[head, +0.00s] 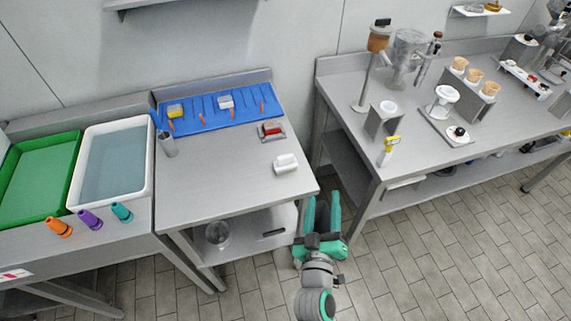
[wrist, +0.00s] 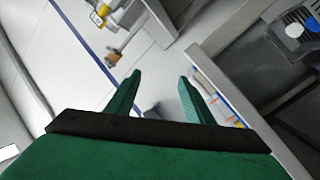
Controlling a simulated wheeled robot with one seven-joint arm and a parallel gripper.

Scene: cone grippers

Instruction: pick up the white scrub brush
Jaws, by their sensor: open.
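A small white block with a greyish underside (head: 225,102) lies on the blue mat (head: 190,117) at the back of the middle steel table; it may be the white scrub brush. A second white, rounded object (head: 286,165) lies near the table's right edge. I cannot tell for sure which is the brush. My gripper (head: 322,198) is open and empty, low in front of the table's right front corner and apart from both white objects. In the wrist view its two green fingers (wrist: 160,76) stand apart with nothing between them.
A yellow sponge-like block (head: 175,111) shares the mat. Basins are at left. A second table (head: 350,98) with equipment is at right. The table's front middle is clear.

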